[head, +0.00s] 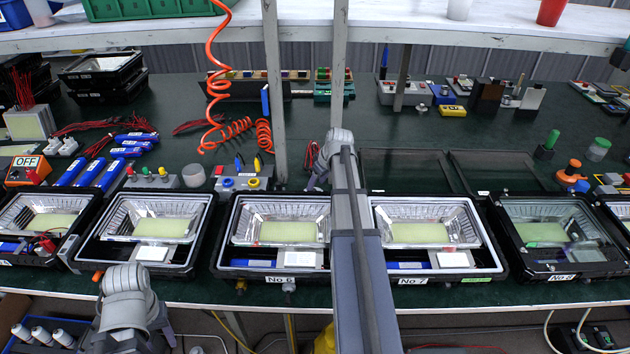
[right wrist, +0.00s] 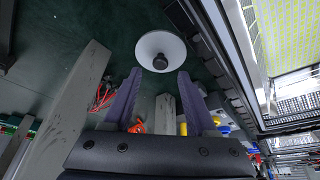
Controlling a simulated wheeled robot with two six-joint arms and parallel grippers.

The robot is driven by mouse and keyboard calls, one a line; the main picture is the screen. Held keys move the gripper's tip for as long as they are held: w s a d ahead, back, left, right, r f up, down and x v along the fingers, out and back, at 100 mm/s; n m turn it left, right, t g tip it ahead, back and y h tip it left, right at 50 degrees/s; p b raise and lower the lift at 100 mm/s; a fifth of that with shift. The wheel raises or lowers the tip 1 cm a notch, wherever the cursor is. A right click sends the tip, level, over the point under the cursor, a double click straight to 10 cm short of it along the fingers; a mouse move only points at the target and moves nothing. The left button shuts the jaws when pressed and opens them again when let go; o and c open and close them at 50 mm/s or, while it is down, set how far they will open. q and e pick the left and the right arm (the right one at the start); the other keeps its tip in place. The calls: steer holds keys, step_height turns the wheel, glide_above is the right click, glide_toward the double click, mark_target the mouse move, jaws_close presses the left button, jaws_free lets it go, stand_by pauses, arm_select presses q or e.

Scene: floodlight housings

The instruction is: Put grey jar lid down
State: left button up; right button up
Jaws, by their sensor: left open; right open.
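The grey jar lid (right wrist: 150,44) shows in the right wrist view as a pale round disc with a dark knob, against the dark green bench. It lies just beyond my right gripper (right wrist: 159,76), whose two fingers are spread with nothing between them. I cannot tell whether the fingertips touch the lid. In the head view my right arm reaches over the bench and covers its gripper; I cannot make out the lid there. My left gripper (head: 128,325) is low at the front, left of centre, partly cut off by the frame edge; it is open.
A row of floodlight housings lines the bench front, including No 6 (head: 270,264) and No 7 (head: 407,270). A grey post (head: 273,90) and a hanging red coiled cord (head: 215,90) stand behind. A grey cup (head: 194,177) sits left. Dark green bench at the back is partly free.

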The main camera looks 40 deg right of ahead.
steer(key=p+v, duration=0.6)
steer(key=v, duration=0.2)
steer(key=shift+r, duration=0.15)
steer(key=a+f+n+g, duration=0.1)
steer(key=a+g, duration=0.2)
steer(key=a, duration=2.2)
steer(key=s+a+n+g, duration=0.1)
steer(key=s+a, duration=0.6)
steer(key=a, duration=0.4)
steer(key=s+a+h, duration=0.1)
steer(key=s+a, duration=0.6)
steer(key=a, duration=0.4)
steer(key=shift+s+a+f+n+g+h, duration=0.2)
steer(key=shift+s+f+n+g+h, duration=0.1)
steer(key=shift+s+n+g, duration=0.1)
